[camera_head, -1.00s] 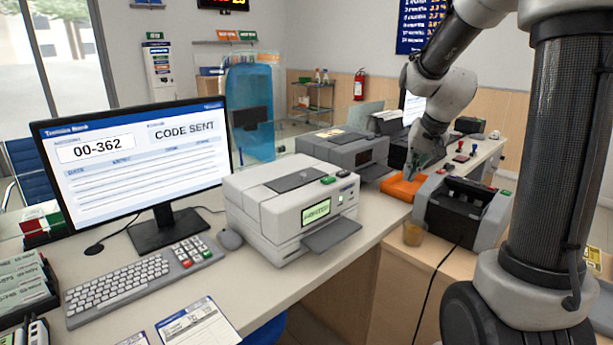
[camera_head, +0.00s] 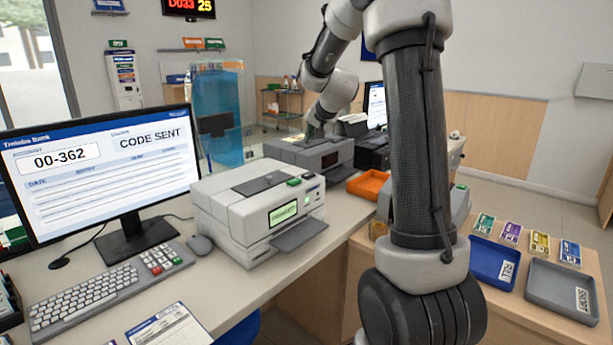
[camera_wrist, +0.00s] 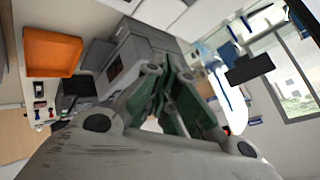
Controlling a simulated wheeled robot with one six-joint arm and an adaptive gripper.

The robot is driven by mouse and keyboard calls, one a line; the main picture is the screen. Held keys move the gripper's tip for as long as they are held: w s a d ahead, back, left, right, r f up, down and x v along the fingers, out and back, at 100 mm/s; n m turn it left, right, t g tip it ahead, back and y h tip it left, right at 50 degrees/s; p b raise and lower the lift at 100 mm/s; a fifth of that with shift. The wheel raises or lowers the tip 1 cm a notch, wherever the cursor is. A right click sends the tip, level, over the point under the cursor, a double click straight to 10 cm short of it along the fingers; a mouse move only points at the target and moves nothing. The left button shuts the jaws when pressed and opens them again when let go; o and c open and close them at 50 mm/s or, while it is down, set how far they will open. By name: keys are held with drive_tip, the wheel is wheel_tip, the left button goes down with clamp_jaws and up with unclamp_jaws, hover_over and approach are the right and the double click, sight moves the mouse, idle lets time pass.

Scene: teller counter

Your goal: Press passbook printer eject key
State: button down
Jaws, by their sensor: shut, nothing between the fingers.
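The white-and-grey printer (camera_head: 250,212) stands on the counter right of the monitor, with a lit green display (camera_head: 283,213) and a front tray. On its top right edge are a green key (camera_head: 293,181) and a smaller grey key (camera_head: 308,176); their labels are too small to read. My gripper (camera_head: 315,131) is beyond this printer, above the darker grey machine (camera_head: 325,156), apart from both keys. In the wrist view my gripper (camera_wrist: 168,80) is shut and empty, with the grey machine (camera_wrist: 125,62) behind it.
The monitor (camera_head: 100,165), keyboard (camera_head: 105,290) and mouse (camera_head: 199,244) are left of the printer. An orange tray (camera_head: 368,185) lies to its right. Blue (camera_head: 492,262) and grey (camera_head: 560,290) trays lie far right. Air above the printer is clear.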

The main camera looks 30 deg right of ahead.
sight(312, 174)
drive_tip(key=shift+f, duration=0.1)
drive_tip(key=shift+d+f, duration=0.1)
drive_tip(key=shift+f, duration=4.25)
drive_tip(key=shift+f, duration=0.4)
